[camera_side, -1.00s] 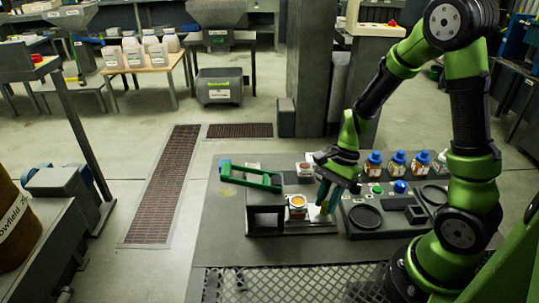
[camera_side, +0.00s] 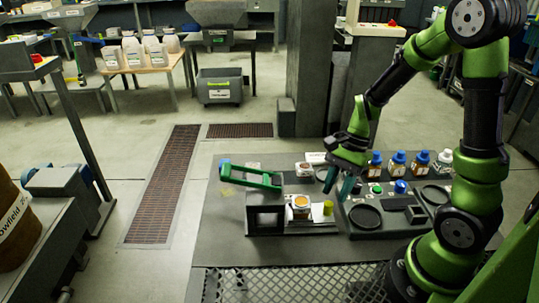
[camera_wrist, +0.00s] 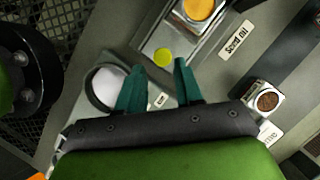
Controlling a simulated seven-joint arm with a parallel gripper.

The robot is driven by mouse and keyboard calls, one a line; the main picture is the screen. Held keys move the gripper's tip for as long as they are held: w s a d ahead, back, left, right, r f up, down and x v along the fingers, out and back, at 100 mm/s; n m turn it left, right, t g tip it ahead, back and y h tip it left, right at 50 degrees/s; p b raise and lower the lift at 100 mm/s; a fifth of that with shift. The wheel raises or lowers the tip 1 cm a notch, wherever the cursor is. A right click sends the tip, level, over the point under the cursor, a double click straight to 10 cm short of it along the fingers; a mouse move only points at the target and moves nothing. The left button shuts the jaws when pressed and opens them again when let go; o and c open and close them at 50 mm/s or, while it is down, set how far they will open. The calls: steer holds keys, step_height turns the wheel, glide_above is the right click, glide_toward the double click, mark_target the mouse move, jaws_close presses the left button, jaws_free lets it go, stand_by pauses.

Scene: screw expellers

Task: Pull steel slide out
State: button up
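The steel slide (camera_side: 312,222) lies on the bench beside a dark press-like box. It carries a small cup (camera_side: 300,204) with orange contents and has a yellow-green knob (camera_side: 328,208) at its right end. In the wrist view the slide (camera_wrist: 178,42), the cup (camera_wrist: 199,10) and the knob (camera_wrist: 162,57) show just ahead of the fingers. My gripper (camera_side: 342,184) is up and right of the knob, apart from it. Its two teal fingers (camera_wrist: 158,70) are spread with nothing between them.
The dark box (camera_side: 265,212) with a green lever (camera_side: 250,177) stands left of the slide. A panel with a black ring (camera_side: 365,216) and a blue button (camera_side: 401,187) is to the right. Several blue-capped jars (camera_side: 397,164) stand behind it. A small brown-filled container (camera_wrist: 267,100) shows in the wrist view.

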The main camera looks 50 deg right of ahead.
steer(key=v, duration=1.3)
steer(key=shift+d+r, duration=0.2)
steer(key=shift+r, duration=0.05)
steer(key=s+a+r+n+t+h, duration=0.1)
steer(key=a+r+n+t, duration=0.1)
steer(key=a+n, duration=0.4)
steer(key=s+a+r+n+t+h, duration=0.1)
steer(key=s+a+r+n+t, duration=0.1)
steer(key=a+n+t, duration=0.3)
steer(key=a+r+n, duration=0.1)
steer(key=a+n, duration=0.1)
steer(key=n, duration=0.1)
steer(key=shift+s+r, duration=0.15)
steer(key=shift+r, duration=0.15)
